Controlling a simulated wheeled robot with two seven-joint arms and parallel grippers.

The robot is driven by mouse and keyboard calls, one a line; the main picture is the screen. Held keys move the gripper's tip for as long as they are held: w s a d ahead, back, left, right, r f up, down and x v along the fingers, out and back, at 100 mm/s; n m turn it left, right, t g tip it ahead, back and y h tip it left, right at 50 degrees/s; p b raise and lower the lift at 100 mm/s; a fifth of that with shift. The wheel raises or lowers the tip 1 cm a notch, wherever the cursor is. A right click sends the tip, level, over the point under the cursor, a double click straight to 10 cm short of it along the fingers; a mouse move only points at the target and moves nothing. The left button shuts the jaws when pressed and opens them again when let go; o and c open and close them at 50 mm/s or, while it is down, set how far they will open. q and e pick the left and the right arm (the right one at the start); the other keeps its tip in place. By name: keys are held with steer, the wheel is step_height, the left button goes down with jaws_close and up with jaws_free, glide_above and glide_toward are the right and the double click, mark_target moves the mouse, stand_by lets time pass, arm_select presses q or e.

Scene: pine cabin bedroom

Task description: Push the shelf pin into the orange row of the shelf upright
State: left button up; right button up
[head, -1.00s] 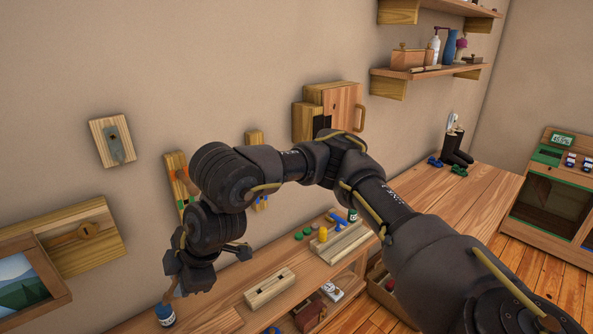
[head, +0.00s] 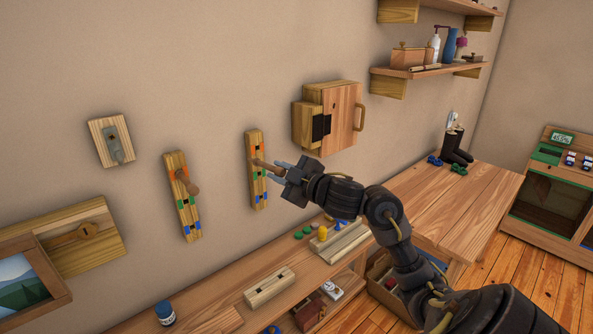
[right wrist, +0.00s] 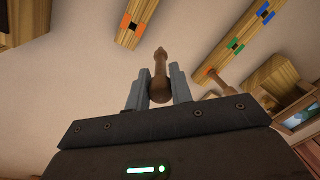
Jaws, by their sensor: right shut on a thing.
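Two wooden shelf uprights hang on the wall. The left upright (head: 190,222) has orange, green and blue marks, and a brown pin (head: 188,185) sticks out at its orange row. My right gripper (head: 277,172) is shut on another brown shelf pin (head: 262,163), just in front of the right upright (head: 258,189). The held pin points at the upright's upper part, near its orange mark. In the right wrist view the pin (right wrist: 159,78) sits between the fingers, its tip short of the orange mark in the picture. Whether it touches the wood I cannot tell. My left gripper is not in view.
A wooden wall cabinet (head: 342,110) is right of the right upright. Below, a bench holds a slotted block (head: 270,287), a blue jar (head: 165,312) and small coloured pegs. The wall between the uprights is clear.

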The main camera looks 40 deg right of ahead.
steer(key=d+h, duration=0.1)
steer(key=d, duration=0.1)
steer(key=s+d+m+h, duration=0.1)
steer(key=d, duration=0.1)
steer(key=shift+s+d+f+t, duration=0.2)
steer(key=shift+d+t, duration=0.05)
steer(key=shift+t, duration=0.05)
steer(key=shift+f, duration=0.1)
steer(key=w+b, duration=0.1)
steer(key=w, duration=0.4)
steer(key=shift+w+d, duration=0.1)
steer(key=shift+w, duration=0.05)
steer(key=shift+w+p, duration=0.15)
steer(key=shift+p, duration=0.15)
stand_by(0.9)
